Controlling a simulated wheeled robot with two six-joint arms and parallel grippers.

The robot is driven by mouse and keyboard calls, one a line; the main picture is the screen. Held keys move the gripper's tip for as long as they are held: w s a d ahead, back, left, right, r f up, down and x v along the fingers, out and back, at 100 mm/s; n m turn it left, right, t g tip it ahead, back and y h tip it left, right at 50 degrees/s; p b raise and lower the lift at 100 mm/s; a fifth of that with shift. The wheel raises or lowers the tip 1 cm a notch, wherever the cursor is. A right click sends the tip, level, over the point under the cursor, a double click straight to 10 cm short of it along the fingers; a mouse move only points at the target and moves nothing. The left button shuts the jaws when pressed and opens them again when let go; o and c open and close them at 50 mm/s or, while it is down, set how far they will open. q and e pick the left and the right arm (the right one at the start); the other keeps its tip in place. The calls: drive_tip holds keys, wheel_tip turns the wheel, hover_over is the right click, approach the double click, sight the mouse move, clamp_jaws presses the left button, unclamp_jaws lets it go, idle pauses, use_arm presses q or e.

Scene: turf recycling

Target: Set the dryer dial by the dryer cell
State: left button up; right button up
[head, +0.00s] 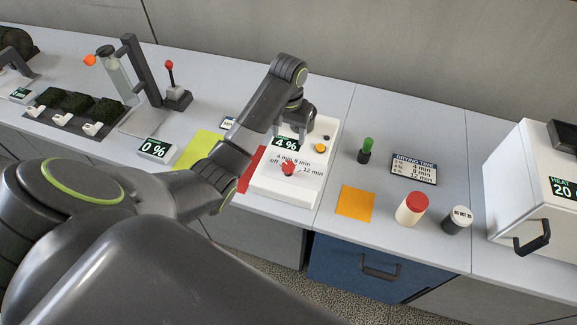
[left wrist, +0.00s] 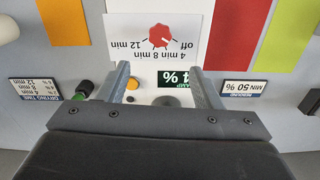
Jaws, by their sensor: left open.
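The red dryer dial (head: 289,168) sits on a white panel (head: 262,185) marked off, 4 min, 8 min and 12 min. The dial also shows upside down in the left wrist view (left wrist: 161,36). I cannot tell its setting. A display (head: 285,144) above the dial reads 4 %. My left gripper (head: 296,118) is over the back part of the dryer cell. In the left wrist view my left gripper (left wrist: 160,84) is open and empty, its fingers apart, with the dial ahead of the fingertips. My right gripper is not in view.
A drying time sign (head: 414,168) with 4, 8 and 12 min lines lies to the right. A green-topped knob (head: 367,148), orange square (head: 355,201) and red-capped jar (head: 411,208) are nearby. A yellow button (head: 320,147) is on the cell. A white heater box (head: 530,175) stands far right.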

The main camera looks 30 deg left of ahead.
use_arm(q)
drive_tip(key=b, duration=0.2)
hover_over(288, 164)
wheel_tip(288, 164, down, 5)
drive_tip(key=shift+d+r, duration=0.1)
wheel_tip(288, 164, down, 7)
drive_tip(key=shift+r+p, duration=0.1)
drive_tip(key=shift+p, duration=0.5)
drive_tip(key=shift+f, duration=0.8)
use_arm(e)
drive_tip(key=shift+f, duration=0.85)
use_arm(q)
drive_tip(key=c, duration=1)
